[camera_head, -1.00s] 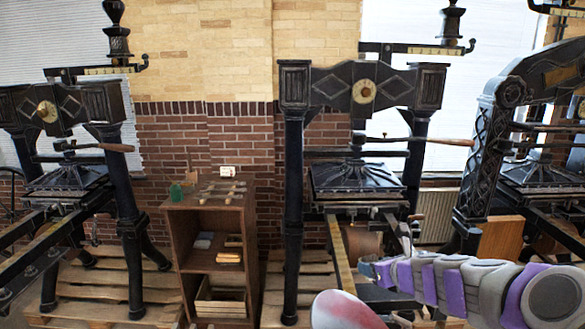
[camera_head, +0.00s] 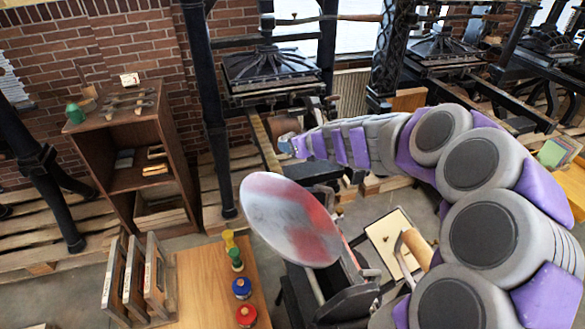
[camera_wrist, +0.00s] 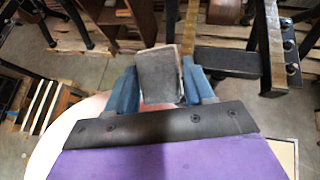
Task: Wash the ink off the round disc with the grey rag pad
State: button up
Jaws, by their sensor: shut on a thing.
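The fingers and pad are too small to make out well in the head view.
A wooden bench (camera_head: 205,285) left of the disc holds several coloured jars and a wooden rack (camera_head: 135,280). A brown shelf (camera_head: 125,150) stands behind. A press (camera_head: 265,75) is at the back. My arm fills the right side.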

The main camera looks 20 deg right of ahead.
jog(key=shift+d, duration=0.1)
jog(key=p, duration=0.2)
jog(key=shift+s+d+f+y+p, duration=0.2)
jog(key=shift+d+f+y+p, duration=0.1)
jog(key=shift+f+p, duration=0.1)
jog(key=s+d+f+g+y+p, duration=0.1)
jog(key=s+f+g+y+p, duration=0.2)
jog(key=s+p, duration=0.5)
jog(key=s+d+f+g+y+p, duration=0.1)
jog(key=s+f+g+y+p, duration=0.25)
jog(key=p, duration=0.75)
jog(key=h+b, duration=0.2)
jog(key=b, duration=0.1)
send_near(258, 186)
jog(key=shift+w+a+f+n+y, duration=0.15)
jog(key=shift+w+a+f+n, duration=0.1)
jog(key=shift+w+a, duration=0.3)
jog(key=shift+w+a+f+n+y, duration=0.15)
jog(key=shift+w+a+f, duration=0.1)
jog(key=shift+w+a, duration=0.25)
jog(key=shift+a+f+b, duration=0.15)
jog(key=shift+a+f, duration=0.2)
jog(key=shift+f, duration=0.2)
jog(key=shift+a+f+b, duration=0.15)
jog(key=shift+a+f, duration=0.2)
jog(key=shift+f, duration=0.25)
jog(key=shift+a+f, duration=0.2)
jog(key=shift+f, duration=0.25)
